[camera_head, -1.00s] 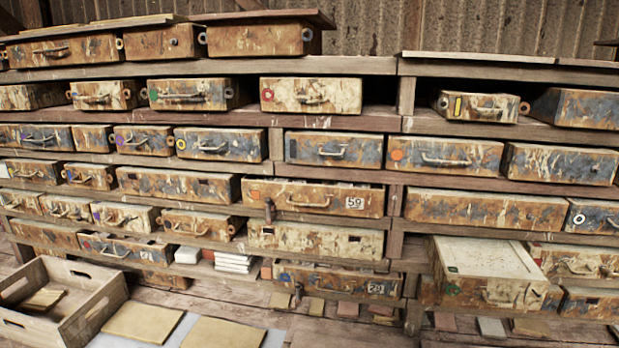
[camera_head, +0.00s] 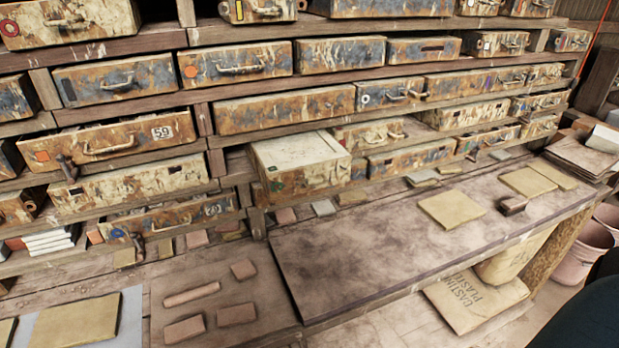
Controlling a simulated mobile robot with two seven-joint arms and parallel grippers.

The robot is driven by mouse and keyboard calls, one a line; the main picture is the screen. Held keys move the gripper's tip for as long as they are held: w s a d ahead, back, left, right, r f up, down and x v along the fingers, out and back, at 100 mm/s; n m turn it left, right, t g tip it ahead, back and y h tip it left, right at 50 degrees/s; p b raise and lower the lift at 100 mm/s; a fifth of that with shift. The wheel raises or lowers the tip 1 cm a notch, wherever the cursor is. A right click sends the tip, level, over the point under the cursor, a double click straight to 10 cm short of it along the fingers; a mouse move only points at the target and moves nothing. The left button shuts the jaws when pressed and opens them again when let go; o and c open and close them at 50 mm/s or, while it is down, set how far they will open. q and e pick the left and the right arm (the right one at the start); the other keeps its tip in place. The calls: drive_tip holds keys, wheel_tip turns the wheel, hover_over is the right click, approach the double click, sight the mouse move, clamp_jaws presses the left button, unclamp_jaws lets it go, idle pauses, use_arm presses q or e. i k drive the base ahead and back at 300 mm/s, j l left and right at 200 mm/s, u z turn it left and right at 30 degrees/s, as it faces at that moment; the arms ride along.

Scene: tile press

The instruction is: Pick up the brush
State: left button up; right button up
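A small dark object with a reddish-brown part (camera_head: 512,205), which may be the brush, lies on the wooden workbench (camera_head: 350,250) at the right. It is too small to tell for sure. It lies just right of a square tan tile (camera_head: 452,209), close to the bench's front edge. Neither of my grippers shows in the head view.
Drawers (camera_head: 300,160) fill shelves behind the bench. Small reddish tiles (camera_head: 237,314) lie at the lower left. A stack of dark sheets (camera_head: 580,158) is at the bench's right end. The bench's middle is clear.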

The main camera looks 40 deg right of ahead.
sight(509, 207)
drive_tip(key=z, duration=2.4)
